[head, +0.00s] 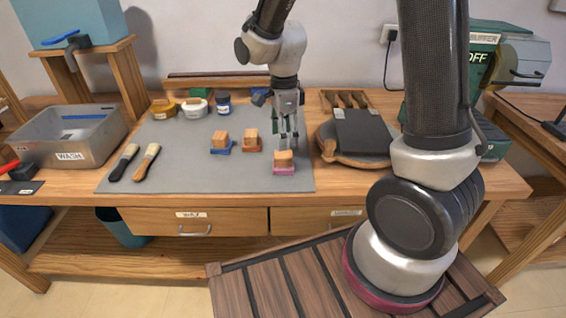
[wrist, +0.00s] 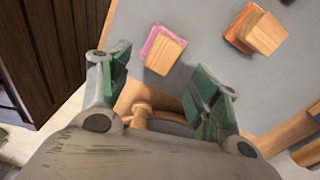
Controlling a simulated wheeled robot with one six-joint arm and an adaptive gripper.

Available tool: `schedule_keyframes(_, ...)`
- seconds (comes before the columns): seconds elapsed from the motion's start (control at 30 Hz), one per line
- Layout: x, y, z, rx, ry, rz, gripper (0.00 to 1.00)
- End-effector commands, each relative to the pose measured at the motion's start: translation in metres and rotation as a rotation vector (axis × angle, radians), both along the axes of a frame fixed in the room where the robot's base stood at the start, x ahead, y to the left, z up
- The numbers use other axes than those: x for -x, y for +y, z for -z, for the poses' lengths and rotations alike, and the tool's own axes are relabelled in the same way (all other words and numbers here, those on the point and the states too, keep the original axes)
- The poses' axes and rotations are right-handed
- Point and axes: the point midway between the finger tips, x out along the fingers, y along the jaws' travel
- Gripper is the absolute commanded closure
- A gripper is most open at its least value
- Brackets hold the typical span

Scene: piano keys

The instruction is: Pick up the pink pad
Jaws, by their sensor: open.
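The pink pad (head: 284,171) lies on the grey mat near its front right corner, with a wooden block (head: 284,158) on top of it. In the wrist view the pink pad (wrist: 151,40) shows as a thin edge beside its wooden block (wrist: 165,50), beyond my fingertips. My gripper (head: 289,136) is open and empty, pointing down above and slightly behind the pink pad. In the wrist view my gripper (wrist: 165,80) has its two green-lined fingers spread apart, with the pad ahead of the gap between them.
An orange pad (head: 252,149) and a blue pad (head: 221,150), each with a wooden block, lie left on the grey mat (head: 200,178). Two brushes (head: 135,162), jars (head: 195,108) and a metal tub (head: 75,135) are farther left. A round board (head: 350,155) stands close on the right.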

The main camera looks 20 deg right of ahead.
Motion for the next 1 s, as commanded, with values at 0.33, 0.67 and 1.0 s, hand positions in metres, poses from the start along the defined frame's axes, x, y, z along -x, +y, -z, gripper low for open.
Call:
schedule_keyframes(0.33, -0.002, 0.001, 0.018, -0.002, -0.011, 0.225, 0.38)
schedule_keyframes(0.67, -0.002, 0.002, 0.066, -0.001, -0.01, 0.223, 0.38)
schedule_keyframes(1.0, -0.003, 0.003, 0.078, -0.004, -0.014, 0.222, 0.38)
